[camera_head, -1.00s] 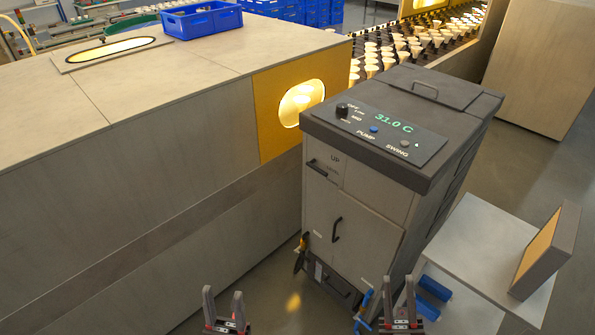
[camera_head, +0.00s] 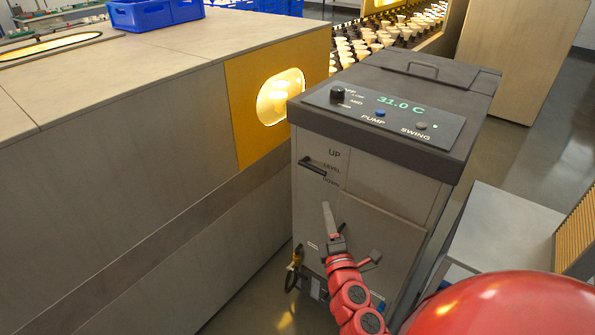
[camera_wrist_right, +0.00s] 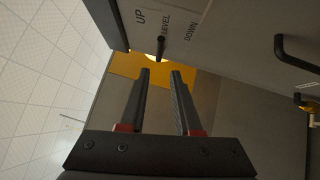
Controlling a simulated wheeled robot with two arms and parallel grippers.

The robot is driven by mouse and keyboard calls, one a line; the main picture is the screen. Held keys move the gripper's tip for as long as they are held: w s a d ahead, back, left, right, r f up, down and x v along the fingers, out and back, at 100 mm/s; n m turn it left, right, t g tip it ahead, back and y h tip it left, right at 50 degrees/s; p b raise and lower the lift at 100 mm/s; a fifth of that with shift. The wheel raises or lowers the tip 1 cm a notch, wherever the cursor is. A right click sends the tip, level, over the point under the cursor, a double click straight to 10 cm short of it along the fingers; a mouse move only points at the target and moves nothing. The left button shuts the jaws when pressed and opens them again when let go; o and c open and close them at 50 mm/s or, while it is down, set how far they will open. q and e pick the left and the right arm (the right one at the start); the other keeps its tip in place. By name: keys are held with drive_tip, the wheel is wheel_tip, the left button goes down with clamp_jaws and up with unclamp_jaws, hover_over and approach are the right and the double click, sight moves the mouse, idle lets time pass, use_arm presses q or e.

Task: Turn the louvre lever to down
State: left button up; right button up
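The louvre lever (camera_head: 314,166) is a dark bar on the upper front of the grey cooling cabinet (camera_head: 320,210), beside the labels UP, LEVEL and DOWN. Its free end points at LEVEL. In the right wrist view the lever (camera_wrist_right: 160,48) stands out from the panel, just beyond the fingertips. My right gripper (camera_head: 348,232) is in front of the cabinet, below the lever in the head view. In the right wrist view my right gripper (camera_wrist_right: 161,73) is open, with nothing between its fingers. My left gripper is out of view.
The cabinet's top panel (camera_head: 385,112) has a knob, buttons and a 31.0 C display. A long bench housing (camera_head: 130,150) with a yellow window panel (camera_head: 245,110) stands close on the left. A side table (camera_head: 500,225) stands at right. A door handle (camera_wrist_right: 296,52) sticks out near the gripper.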

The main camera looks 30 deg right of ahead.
sight(317, 172)
drive_tip(key=p+x, duration=0.2)
drive_tip(key=x, duration=1.3)
drive_tip(key=shift+w+d, duration=0.1)
drive_tip(key=shift+w, duration=0.15)
drive_tip(key=shift+w+d, duration=0.1)
drive_tip(key=shift+w, duration=0.25)
clamp_jaws()
idle(0.4)
